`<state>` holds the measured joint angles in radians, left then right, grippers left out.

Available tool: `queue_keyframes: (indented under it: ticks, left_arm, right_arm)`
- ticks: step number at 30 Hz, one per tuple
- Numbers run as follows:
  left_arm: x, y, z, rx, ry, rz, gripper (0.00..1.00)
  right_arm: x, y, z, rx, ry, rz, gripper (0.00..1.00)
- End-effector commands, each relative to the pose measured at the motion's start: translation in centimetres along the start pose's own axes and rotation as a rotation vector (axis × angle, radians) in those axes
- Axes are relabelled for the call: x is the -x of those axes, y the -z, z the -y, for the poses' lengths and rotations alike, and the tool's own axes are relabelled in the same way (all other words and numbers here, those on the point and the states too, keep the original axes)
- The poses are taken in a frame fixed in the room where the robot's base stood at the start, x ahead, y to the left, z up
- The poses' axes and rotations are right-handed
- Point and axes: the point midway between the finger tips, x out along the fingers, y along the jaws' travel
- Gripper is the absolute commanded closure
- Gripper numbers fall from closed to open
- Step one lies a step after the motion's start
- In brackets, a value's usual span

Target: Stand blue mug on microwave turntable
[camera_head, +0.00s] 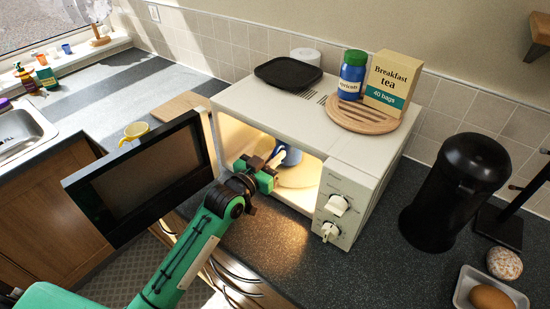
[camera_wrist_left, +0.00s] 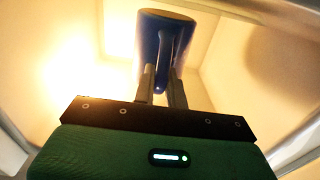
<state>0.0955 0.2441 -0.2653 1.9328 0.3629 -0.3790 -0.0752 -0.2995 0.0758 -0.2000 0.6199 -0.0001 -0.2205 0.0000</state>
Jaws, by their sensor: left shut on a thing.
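The blue mug (camera_head: 291,155) is inside the lit microwave (camera_head: 262,112), above or on the pale round turntable (camera_head: 298,177); I cannot tell whether its base touches. My left gripper (camera_head: 277,159) reaches in through the open front and is shut on the mug. In the left wrist view the dark blue mug (camera_wrist_left: 166,32) is at the top centre, with the fingertips of the gripper (camera_wrist_left: 163,88) closed around its handle. The gripper and arm hide part of the opening. My right gripper is not in view.
The open microwave door (camera_head: 135,180) sticks out to the left of the opening. A breakfast tea box (camera_head: 392,84), a blue jar (camera_head: 352,75) on a wooden board and a black tray (camera_head: 287,72) are on top.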

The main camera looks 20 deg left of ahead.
Motion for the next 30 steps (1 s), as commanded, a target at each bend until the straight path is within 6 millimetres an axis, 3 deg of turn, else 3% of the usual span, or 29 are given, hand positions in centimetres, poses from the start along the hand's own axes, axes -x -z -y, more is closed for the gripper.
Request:
queue_keyframes:
  ticks: [4,17,18,20,30]
  left_arm:
    - [-0.3,-1.0,0.1,-0.001,0.001,-0.003,1.0]
    - [-0.4,-1.8,0.0,-0.001,0.001,-0.004,1.0]
    - [-0.3,-1.9,0.0,0.0,0.001,-0.001,0.8]
    - [-0.3,-1.8,0.0,0.0,0.001,-0.001,0.68]
    - [-0.3,-1.5,0.0,0.0,0.001,-0.001,0.66]
  right_arm:
    - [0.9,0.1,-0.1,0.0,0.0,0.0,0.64]
    - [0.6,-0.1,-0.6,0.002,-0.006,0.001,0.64]
    - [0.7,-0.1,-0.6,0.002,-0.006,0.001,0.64]
    - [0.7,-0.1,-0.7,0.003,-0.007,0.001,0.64]
    - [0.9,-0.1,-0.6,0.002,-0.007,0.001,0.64]
